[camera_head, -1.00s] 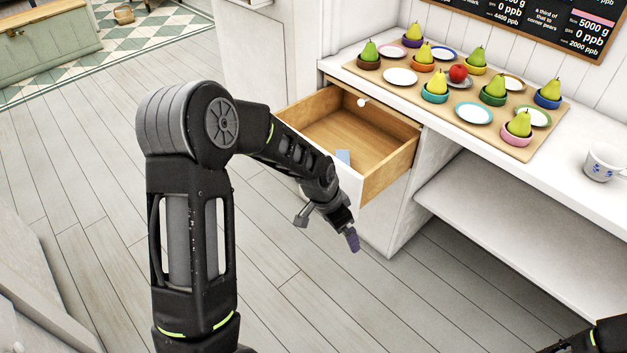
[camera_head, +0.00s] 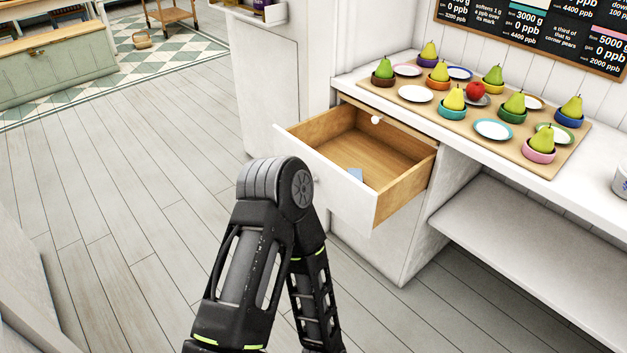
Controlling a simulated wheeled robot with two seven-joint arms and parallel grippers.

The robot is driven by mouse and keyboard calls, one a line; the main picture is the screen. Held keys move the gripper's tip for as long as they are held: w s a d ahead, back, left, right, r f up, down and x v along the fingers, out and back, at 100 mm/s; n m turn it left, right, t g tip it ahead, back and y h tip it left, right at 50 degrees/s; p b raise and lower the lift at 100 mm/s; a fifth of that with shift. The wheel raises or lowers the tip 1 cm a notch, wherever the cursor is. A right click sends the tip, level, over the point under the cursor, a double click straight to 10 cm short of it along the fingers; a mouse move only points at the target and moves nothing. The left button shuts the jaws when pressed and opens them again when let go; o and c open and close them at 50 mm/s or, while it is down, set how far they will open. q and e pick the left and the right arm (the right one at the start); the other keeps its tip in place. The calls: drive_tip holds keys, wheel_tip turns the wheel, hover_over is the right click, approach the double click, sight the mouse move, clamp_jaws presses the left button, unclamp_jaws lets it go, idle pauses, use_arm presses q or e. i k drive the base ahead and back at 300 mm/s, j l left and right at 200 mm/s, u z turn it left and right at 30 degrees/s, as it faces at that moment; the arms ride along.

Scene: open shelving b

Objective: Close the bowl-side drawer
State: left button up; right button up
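The drawer (camera_head: 330,180) stands pulled out from the white cabinet under the counter. Its front is white and its inside is bare wood, with a small pale blue item (camera_head: 355,174) lying in it near the front. A small round white knob (camera_head: 377,119) shows at the back of the opening. Several bowls with pears, such as the pink bowl (camera_head: 538,154), stand on the counter above. My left arm is bent in front of the drawer with its forearm pointing down; its gripper is below the picture. My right gripper is not in view.
A wooden board (camera_head: 470,125) on the counter carries the bowls, plates and a red apple (camera_head: 475,90). A low white shelf (camera_head: 530,240) lies to the right of the cabinet. The plank floor (camera_head: 120,210) to the left is clear.

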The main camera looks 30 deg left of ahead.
sight(397, 166)
drive_tip(key=i, duration=1)
drive_tip(key=u, duration=1.65)
